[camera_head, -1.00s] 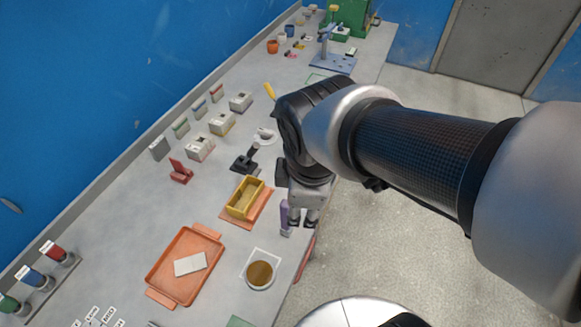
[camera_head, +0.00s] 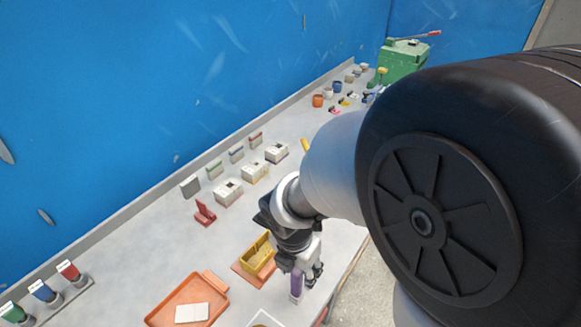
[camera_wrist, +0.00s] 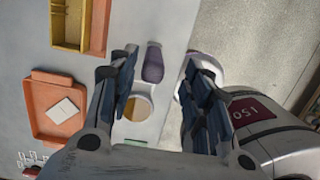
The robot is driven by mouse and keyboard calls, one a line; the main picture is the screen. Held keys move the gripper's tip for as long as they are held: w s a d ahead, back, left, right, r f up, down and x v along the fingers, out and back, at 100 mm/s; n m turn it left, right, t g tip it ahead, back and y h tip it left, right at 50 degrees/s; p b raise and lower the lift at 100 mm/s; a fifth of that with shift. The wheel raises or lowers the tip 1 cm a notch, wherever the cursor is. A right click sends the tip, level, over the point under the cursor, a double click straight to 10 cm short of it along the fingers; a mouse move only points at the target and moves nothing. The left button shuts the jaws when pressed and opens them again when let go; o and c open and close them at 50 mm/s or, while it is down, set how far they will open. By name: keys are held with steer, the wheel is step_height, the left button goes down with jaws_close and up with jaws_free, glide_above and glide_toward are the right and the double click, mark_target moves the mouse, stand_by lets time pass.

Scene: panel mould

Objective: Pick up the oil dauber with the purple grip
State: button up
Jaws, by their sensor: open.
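The oil dauber with the purple grip (camera_head: 296,284) stands near the front edge of the bench in the head view. In the wrist view its purple grip (camera_wrist: 153,64) shows in the gap ahead of my open fingers, nearer the left one. My gripper (camera_head: 313,272) is open and empty, close beside the dauber on its right in the head view. The two fingers also show in the wrist view (camera_wrist: 160,75). I cannot tell whether a finger touches the grip.
A yellow mould box (camera_head: 258,262) sits on an orange board behind the dauber. An orange tray (camera_head: 215,282) with a white slab lies to the left. A round dish of brown liquid (camera_wrist: 138,108) is near the dauber in the wrist view. Several grey blocks line the back.

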mark_target(296, 286)
steer(key=f, duration=0.2)
steer(key=shift+w+d+f+b, duration=0.1)
steer(key=shift+w+f+b, duration=0.1)
steer(key=shift+f+b, duration=0.2)
steer(key=f+b, duration=0.2)
steer(key=f, duration=0.1)
steer(key=f+b, duration=0.1)
steer(key=f, duration=0.1)
steer(key=shift+w+a+f, duration=0.15)
steer(key=shift+w+a, duration=0.05)
steer(key=shift+w, duration=0.15)
steer(key=shift+c, duration=0.5)
jaws_close()
